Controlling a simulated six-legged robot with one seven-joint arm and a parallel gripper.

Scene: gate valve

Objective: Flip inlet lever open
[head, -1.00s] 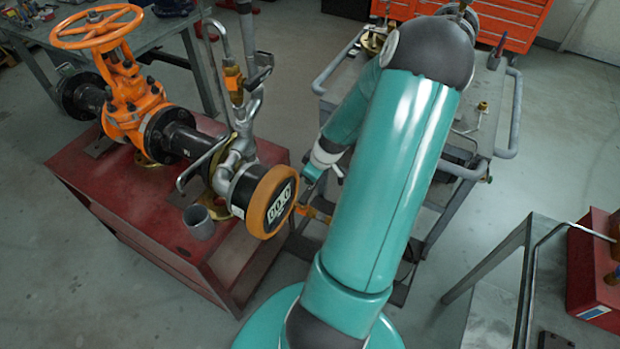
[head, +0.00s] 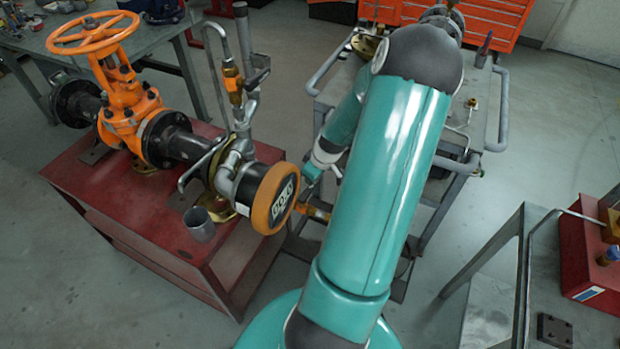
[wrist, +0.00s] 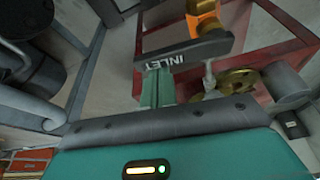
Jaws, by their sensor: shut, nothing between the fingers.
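The inlet lever (wrist: 188,58) is a dark grey bar marked INLET in white, lying across the wrist view. Its right end joins an orange valve body (wrist: 205,14) above. My shut gripper (wrist: 158,78) reaches up to the lever's left part, just below the lettering. Its fingertips overlap the lever's lower edge; I cannot tell whether they touch. In the head view, my wrist is right of the orange-rimmed pipe end (head: 271,198), near a small orange fitting (head: 316,213). My arm hides part of this area, and the fingertips are not clear there.
The orange gate valve (head: 122,112) and its pipe sit on a red stand (head: 110,215). A grey cup (head: 199,223) stands beside the pipe. A grey cart (head: 470,140) is behind my arm, and a metal table (head: 500,285) is at right. Open floor lies between them.

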